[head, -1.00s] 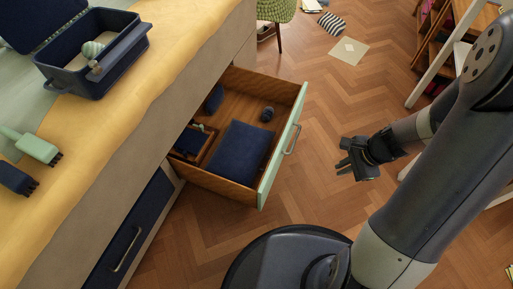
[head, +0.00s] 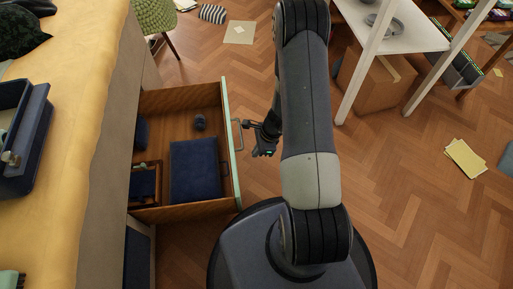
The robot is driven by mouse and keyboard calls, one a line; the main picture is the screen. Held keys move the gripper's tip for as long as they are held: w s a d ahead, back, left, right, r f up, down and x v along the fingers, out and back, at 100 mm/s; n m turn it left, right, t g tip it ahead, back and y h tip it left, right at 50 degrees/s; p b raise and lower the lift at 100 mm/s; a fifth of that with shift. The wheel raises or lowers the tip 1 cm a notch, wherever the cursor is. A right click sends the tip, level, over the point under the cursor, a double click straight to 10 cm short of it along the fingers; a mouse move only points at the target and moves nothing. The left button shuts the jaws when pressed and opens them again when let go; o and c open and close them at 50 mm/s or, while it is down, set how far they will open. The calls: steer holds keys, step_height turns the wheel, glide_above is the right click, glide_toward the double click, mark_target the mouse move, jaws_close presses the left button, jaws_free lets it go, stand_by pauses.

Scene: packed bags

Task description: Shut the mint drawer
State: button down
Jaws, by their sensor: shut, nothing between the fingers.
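The mint drawer stands pulled out from under the bed in the head view, its mint front (head: 232,150) facing right. A metal handle (head: 239,134) sticks out from the front. My gripper (head: 258,140) is shut and empty, just right of the handle. I cannot tell whether it touches the handle.
The bed with a yellow cover (head: 80,140) fills the left, with a navy box (head: 35,135) on it. A green chair (head: 157,18) stands behind the drawer. A white-legged table (head: 400,35) and a cardboard box (head: 375,80) stand at right. Yellow papers (head: 465,158) lie on the floor.

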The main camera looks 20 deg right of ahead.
steer(key=w+a+f+b, duration=0.1)
steer(key=a+f+b, duration=0.1)
steer(key=a+f, duration=0.2)
steer(key=shift+a, duration=0.8)
steer(key=shift+w+a, duration=0.1)
steer(key=shift+a, duration=0.05)
